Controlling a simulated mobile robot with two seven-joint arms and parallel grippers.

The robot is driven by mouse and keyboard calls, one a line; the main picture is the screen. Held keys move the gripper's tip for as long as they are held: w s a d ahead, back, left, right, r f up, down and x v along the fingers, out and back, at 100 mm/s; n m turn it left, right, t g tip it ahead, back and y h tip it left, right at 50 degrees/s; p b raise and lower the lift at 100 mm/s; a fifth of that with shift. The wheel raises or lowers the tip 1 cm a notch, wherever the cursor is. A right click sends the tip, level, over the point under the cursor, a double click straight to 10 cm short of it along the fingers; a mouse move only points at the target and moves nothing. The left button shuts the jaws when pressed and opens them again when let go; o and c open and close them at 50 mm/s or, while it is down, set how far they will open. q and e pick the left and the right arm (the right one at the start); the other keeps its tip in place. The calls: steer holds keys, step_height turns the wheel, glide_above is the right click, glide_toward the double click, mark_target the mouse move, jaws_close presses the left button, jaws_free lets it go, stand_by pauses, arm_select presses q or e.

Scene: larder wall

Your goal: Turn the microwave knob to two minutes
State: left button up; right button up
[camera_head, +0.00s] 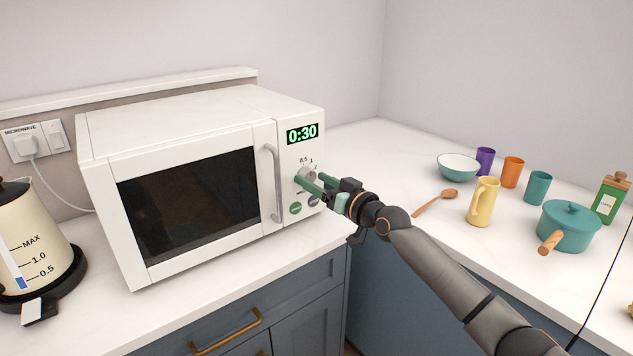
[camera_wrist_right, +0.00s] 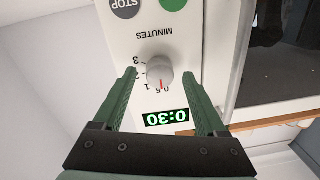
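The white microwave (camera_head: 180,117) stands on the counter with its door shut. Its display (camera_head: 302,134) reads 0:30. The grey knob (camera_wrist_right: 159,71) sits on the panel below the display, and its red mark points at 0.5. The numbers 1, 2 and 3 show beside it in the right wrist view, which is upside down. My right gripper (camera_wrist_right: 161,78) is open, with its green fingers on either side of the knob and a gap visible on each side. In the head view the fingers (camera_head: 309,182) partly cover the knob. My left gripper is not in view.
The door handle (camera_head: 273,183) is just left of the knob panel. Green (camera_head: 295,208) and grey STOP (camera_wrist_right: 126,6) buttons sit below the knob. A kettle (camera_head: 35,235) stands at the left. A wooden spoon (camera_head: 436,202), cups and a teal pot (camera_head: 568,226) are on the right counter.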

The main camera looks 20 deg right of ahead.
jaws_close()
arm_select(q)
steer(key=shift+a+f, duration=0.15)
arm_select(e)
steer(key=shift+m, duration=0.3)
steer(key=m, duration=0.2)
steer(key=shift+m, duration=0.3)
steer(key=m, duration=0.3)
steer(key=shift+a+m+p, duration=0.1)
steer(key=shift+m+p, duration=0.25)
steer(key=shift+m, duration=0.05)
steer(key=m+p, duration=0.1)
steer(key=m, duration=0.2)
steer(key=shift+m, duration=0.4)
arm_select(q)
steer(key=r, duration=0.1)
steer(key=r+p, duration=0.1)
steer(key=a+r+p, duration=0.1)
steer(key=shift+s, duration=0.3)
arm_select(e)
steer(key=m, duration=0.5)
steer(key=shift+f+t, duration=0.1)
steer(key=shift+t, duration=0.3)
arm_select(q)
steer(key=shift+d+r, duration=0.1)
arm_select(e)
steer(key=shift+m+h, duration=0.3)
